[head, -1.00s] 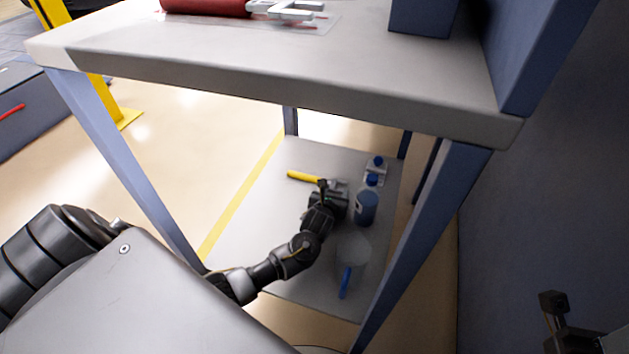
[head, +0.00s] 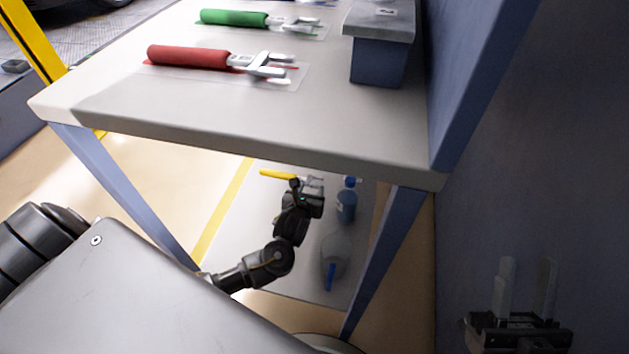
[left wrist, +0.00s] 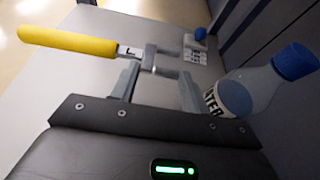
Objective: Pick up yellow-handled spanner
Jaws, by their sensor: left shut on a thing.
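The yellow-handled spanner (head: 277,175) is at the lower shelf (head: 232,225), under the bench top. In the left wrist view its yellow handle (left wrist: 68,42) points left, and its grey metal head lies at my fingers. My left gripper (head: 310,187) reaches in under the bench, and it also shows in the left wrist view (left wrist: 156,76). It is shut on the spanner near its metal head. I cannot tell whether the spanner is clear of the shelf. My right gripper (head: 524,292) is open and empty at the lower right, beside the dark wall.
A clear bottle with a blue cap (left wrist: 262,85) stands close right of my left gripper. A smaller blue-capped container (left wrist: 195,50) is behind. Bench legs (head: 385,255) flank the arm; red (head: 188,57) and green (head: 233,18) handled spanners lie above.

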